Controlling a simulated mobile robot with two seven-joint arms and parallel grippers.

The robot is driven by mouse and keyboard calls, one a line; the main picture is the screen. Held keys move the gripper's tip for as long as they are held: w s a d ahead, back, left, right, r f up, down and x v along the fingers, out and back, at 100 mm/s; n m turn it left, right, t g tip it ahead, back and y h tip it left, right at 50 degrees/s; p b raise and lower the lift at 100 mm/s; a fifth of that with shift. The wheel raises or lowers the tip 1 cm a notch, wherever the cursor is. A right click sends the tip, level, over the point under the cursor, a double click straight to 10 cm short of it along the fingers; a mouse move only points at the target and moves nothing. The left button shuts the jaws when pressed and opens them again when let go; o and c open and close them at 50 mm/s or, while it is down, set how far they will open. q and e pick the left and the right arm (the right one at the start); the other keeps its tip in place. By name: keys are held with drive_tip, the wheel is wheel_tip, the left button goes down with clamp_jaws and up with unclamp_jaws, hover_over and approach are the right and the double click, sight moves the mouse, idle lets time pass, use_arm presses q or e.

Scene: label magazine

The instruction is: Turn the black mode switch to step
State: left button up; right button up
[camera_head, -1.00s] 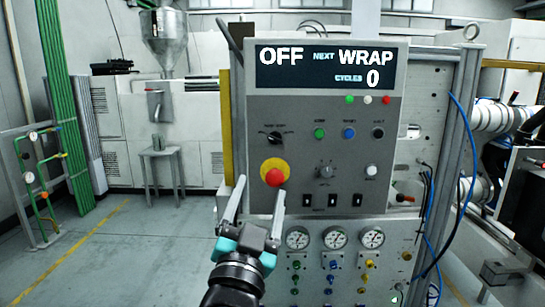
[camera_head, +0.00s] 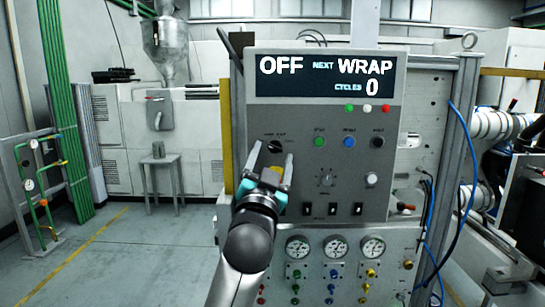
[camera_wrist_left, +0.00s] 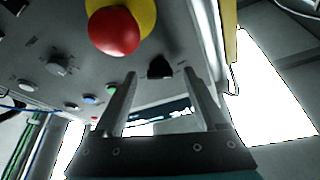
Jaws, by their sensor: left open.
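The black mode switch (camera_head: 274,146) is a small rotary knob at the upper left of the grey control panel (camera_head: 390,165). In the left wrist view the dark knob (camera_wrist_left: 160,68) shows between the fingertips. My left gripper (camera_head: 272,155) is open, with its fingertips just below the switch and spread to either side. It holds nothing, and I cannot tell whether it touches the panel. The display (camera_head: 325,76) reads OFF, NEXT WRAP, CYCLES 0. My right gripper is not in view.
A red emergency stop on a yellow base (camera_wrist_left: 113,30) sits close beside the left fingers. Green (camera_head: 319,141), blue (camera_head: 348,141) and black (camera_head: 377,142) buttons lie right of the switch. A grey knob (camera_head: 325,180) and several gauges sit lower.

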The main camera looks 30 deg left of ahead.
use_arm(q)
drive_tip(key=shift+w, duration=0.2)
clamp_jaws()
idle(0.6)
